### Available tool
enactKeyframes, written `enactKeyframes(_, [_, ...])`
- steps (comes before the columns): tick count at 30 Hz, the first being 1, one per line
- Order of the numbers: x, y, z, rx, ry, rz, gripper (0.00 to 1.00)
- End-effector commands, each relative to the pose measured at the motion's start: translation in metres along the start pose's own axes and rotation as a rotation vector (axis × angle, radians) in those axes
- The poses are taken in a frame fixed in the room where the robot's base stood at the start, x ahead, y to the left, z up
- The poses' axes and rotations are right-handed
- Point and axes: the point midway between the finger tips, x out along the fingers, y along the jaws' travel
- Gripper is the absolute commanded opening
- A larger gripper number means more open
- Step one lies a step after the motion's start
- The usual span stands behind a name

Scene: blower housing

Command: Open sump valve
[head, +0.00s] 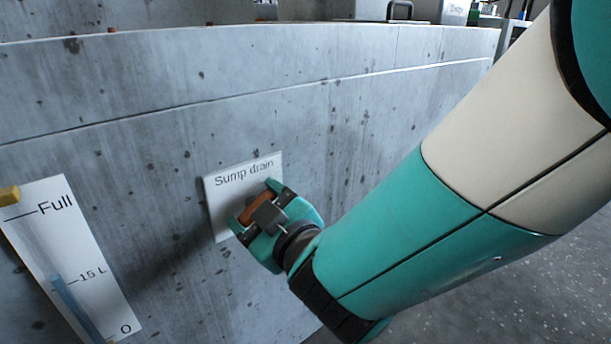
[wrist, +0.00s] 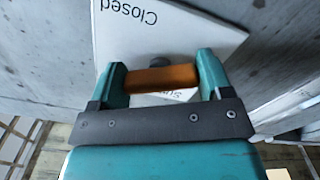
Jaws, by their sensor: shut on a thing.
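The sump valve's orange handle (wrist: 160,78) lies between the two fingers of my gripper (wrist: 161,82) in the wrist view, with a finger at each end. In the head view the orange handle (head: 257,207) shows in front of the "Sump drain" plate (head: 222,190), and my gripper (head: 262,211) is shut on it. In the wrist view the plate (wrist: 195,35) appears upside down, with the word "Closed" readable. A dark round pivot (wrist: 159,61) shows just beyond the handle. Other lettering on the plate is partly hidden by the handle and gripper.
The plate is on a grey concrete wall (head: 330,125). A level gauge (head: 68,255) marked "Full", "15 L" and "0" is at the left, with a blue column reaching about 15 L. A yellow piece (head: 9,195) is beside its top. Speckled floor (head: 490,285) is at the lower right.

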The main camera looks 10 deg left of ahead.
Motion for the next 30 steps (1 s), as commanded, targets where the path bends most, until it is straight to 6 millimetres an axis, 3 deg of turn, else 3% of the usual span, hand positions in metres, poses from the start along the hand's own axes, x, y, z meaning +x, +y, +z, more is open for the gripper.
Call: enactKeyframes(30, [-0.0002,-0.001,-0.0017,-0.908,0.003,-0.002,0.49])
